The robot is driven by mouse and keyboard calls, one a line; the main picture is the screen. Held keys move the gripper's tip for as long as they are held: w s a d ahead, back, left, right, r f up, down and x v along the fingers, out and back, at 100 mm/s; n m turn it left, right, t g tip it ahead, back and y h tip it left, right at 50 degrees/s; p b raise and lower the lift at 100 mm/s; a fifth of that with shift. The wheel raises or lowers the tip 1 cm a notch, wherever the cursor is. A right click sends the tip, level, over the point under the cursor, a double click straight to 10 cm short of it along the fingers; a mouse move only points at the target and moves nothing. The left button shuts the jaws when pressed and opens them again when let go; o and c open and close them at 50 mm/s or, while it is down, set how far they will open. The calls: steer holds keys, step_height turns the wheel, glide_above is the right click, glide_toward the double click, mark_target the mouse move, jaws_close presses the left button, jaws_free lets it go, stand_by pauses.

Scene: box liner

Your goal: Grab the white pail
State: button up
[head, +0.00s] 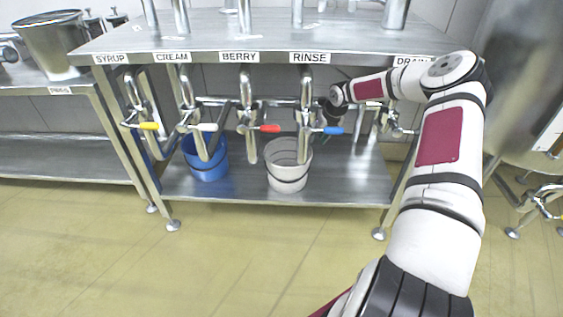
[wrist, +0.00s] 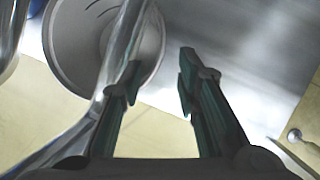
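The white pail (head: 287,172) stands on the lower metal shelf under the table, below the RINSE label, behind a vertical pipe. In the wrist view the pail (wrist: 75,45) is at the upper left, seen into its mouth, with a metal pipe (wrist: 118,60) crossing in front. My gripper (wrist: 158,82) is open, with a clear gap between its two fingers. Its left finger overlaps the pail's right edge in the picture; I cannot tell whether they touch. In the head view my gripper is largely hidden behind the pipes and valve near the blue handle.
A blue pail (head: 206,158) stands left of the white one on the shelf (head: 345,180). Pipes with yellow, white, red (head: 264,128) and blue (head: 328,130) handles hang in front of the shelf. The shelf right of the white pail is bare. Floor in front is clear.

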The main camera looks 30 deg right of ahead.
mark_target(307, 152)
steer(key=b+x, duration=0.5)
steer(key=x, duration=0.8)
steer(key=shift+w+f+b, duration=0.2)
steer(key=shift+f+b, duration=0.1)
jaws_close()
